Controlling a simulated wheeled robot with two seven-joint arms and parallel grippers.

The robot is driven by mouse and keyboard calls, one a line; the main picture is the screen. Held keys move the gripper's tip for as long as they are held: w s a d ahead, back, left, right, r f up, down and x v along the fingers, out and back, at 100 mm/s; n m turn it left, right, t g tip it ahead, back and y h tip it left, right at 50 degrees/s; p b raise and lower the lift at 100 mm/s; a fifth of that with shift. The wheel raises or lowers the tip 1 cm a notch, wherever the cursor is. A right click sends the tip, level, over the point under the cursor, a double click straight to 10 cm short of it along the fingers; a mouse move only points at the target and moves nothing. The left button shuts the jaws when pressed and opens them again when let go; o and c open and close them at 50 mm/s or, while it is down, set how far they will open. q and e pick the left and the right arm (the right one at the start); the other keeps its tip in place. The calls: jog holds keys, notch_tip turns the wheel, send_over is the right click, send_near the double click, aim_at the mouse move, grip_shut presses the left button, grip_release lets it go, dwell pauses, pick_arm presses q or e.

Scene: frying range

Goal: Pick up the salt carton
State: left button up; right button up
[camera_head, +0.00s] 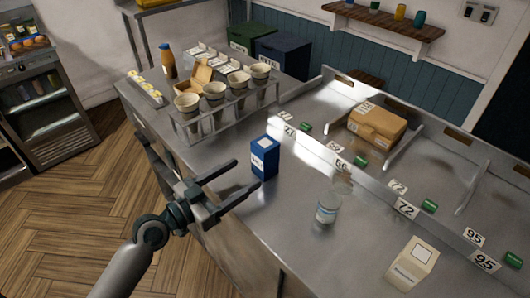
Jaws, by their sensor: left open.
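A small upright blue carton (264,158) with white lettering stands on the steel counter (225,160), near its front edge. Its lettering is too small to read surely, but it looks like the salt carton. A cream carton (413,263) with a pale label stands at the lower right; its print is also unclear. My left gripper (247,174) is open and empty, its fingers pointing towards the blue carton from the left. The fingertips are close to the carton and appear apart from it. My right gripper is not in view.
A clear bottle (328,204) stands to the right of the blue carton. A divided steel bay with number tags and a cardboard box (376,127) lies to the right.

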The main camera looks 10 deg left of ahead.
aim_at(257, 164)
pick_arm(q)
jog(key=p+x, duration=0.1)
jog(key=x, duration=0.2)
jog(key=shift+w+d, duration=0.2)
jog(key=shift+w, duration=0.1)
jog(key=shift+w+d, duration=0.1)
jog(key=shift+p+x, duration=0.75)
jog(key=shift+x, duration=0.05)
jog(key=p+x, duration=0.1)
jog(key=x, duration=0.2)
jog(key=shift+w+p, duration=0.1)
jog(key=shift+p, duration=0.2)
jog(key=shift+w+d+f, duration=0.1)
jog(key=shift+w+f, duration=0.05)
jog(key=shift+w, duration=0.15)
jog(key=c, duration=1.2)
